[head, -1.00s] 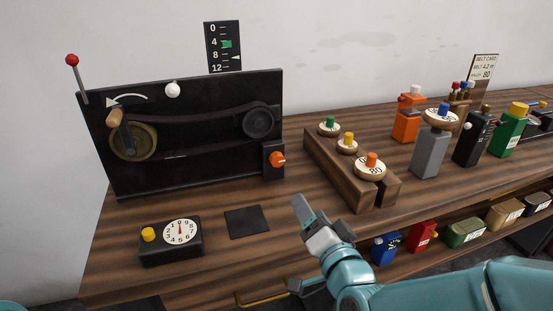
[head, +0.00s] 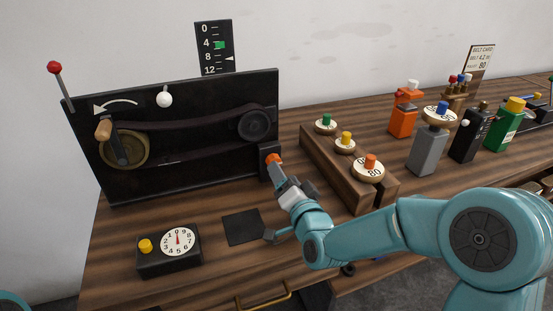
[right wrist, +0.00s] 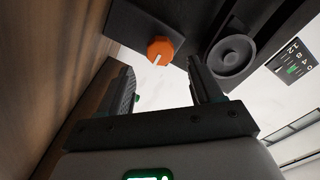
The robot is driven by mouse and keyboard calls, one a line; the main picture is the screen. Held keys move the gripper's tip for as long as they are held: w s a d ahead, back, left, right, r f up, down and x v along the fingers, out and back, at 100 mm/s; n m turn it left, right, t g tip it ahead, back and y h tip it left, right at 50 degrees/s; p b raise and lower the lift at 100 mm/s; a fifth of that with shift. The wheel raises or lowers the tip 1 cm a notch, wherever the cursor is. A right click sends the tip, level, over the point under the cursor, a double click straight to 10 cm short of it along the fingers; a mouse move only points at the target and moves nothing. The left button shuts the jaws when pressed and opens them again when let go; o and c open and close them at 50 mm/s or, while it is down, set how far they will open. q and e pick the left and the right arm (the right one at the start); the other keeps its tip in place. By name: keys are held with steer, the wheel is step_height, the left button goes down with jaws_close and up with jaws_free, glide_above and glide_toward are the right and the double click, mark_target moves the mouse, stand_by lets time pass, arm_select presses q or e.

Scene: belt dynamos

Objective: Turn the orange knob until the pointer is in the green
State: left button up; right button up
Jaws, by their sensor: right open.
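The orange knob (head: 274,158) sits on a dark block at the lower right of the black belt panel (head: 200,172). In the right wrist view the knob (right wrist: 160,48) shows a pale line on its face. The gauge (head: 207,63) above the panel has a green mark (head: 219,45) just below 4, and its white pointer (head: 229,59) stands near 8, below the green. My right gripper (head: 283,179) is open just in front of the knob. In the right wrist view the open fingers (right wrist: 165,82) have the knob beyond their tips, apart from them. My left gripper is out of view.
A wooden rack (head: 325,163) with several round-topped pieces stands right of my right gripper. A black dial box (head: 165,262) and a dark square pad (head: 243,227) lie in front of the panel. A red-tipped lever rises at the panel's left.

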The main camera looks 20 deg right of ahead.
steer(key=w, duration=0.4)
steer(key=shift+w+a+r+p, duration=0.1)
steer(key=shift+w+p, duration=0.1)
steer(key=shift+p, duration=0.15)
steer(key=shift+w, duration=0.6)
